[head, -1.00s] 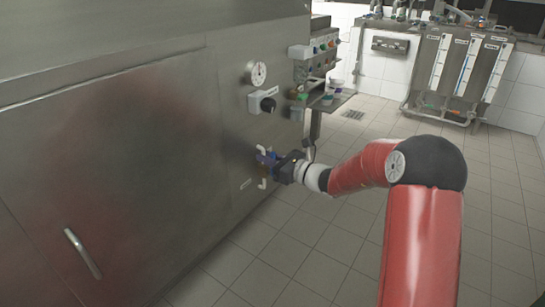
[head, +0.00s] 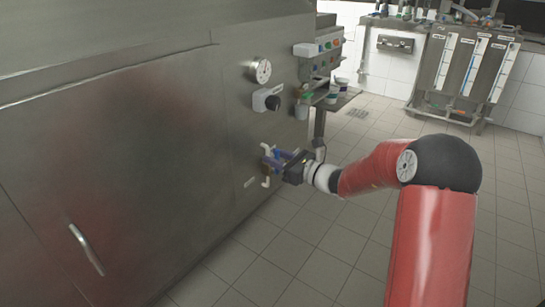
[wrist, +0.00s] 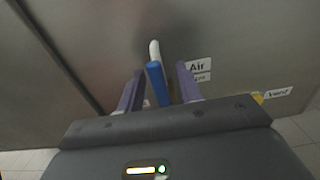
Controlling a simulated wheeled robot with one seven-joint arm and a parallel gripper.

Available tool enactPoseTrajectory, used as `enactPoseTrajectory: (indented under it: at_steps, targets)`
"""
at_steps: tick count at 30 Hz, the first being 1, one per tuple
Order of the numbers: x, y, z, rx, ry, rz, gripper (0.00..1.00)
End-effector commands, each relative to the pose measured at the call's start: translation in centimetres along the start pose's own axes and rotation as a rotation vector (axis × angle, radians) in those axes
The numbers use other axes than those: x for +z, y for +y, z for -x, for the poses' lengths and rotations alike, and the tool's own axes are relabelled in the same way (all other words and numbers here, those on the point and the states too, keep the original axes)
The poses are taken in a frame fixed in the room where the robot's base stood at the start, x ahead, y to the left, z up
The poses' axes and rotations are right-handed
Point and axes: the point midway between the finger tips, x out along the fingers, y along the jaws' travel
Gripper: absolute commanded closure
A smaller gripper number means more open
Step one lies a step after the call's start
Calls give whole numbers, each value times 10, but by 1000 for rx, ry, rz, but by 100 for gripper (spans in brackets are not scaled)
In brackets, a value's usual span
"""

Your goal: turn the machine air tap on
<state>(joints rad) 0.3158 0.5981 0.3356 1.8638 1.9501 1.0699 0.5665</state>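The air tap's blue handle (wrist: 157,84) stands between my gripper's two purple fingers in the wrist view, below a white pipe end (wrist: 154,50). A label reading "Air" (wrist: 198,66) is on the steel panel just right of it. My gripper (wrist: 160,90) is open, with a gap visible on each side of the handle. In the head view, my gripper (head: 277,160) is at the lower right of the machine front, at the tap's white pipe (head: 265,182). The lower part of the handle is hidden by the gripper body in the wrist view.
A second label (wrist: 278,92) with a yellow part (wrist: 258,97) is farther right. The tiled floor (head: 310,255) is clear.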

Motion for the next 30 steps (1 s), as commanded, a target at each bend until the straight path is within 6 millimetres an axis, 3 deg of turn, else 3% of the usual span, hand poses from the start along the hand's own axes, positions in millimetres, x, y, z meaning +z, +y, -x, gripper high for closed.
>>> enactPoseTrajectory:
  at_steps: [3, 10, 23, 26, 30]
  targets:
    - [-1, -2, 24, -6, 1, 0, 65]
    - [-1, -1, 55, -3, 1, -1, 65]
    - [0, 1, 61, 3, 3, 4, 65]
    - [6, 16, 61, 42, 36, 63, 65]
    - [18, 73, 68, 199, 165, 295, 65]
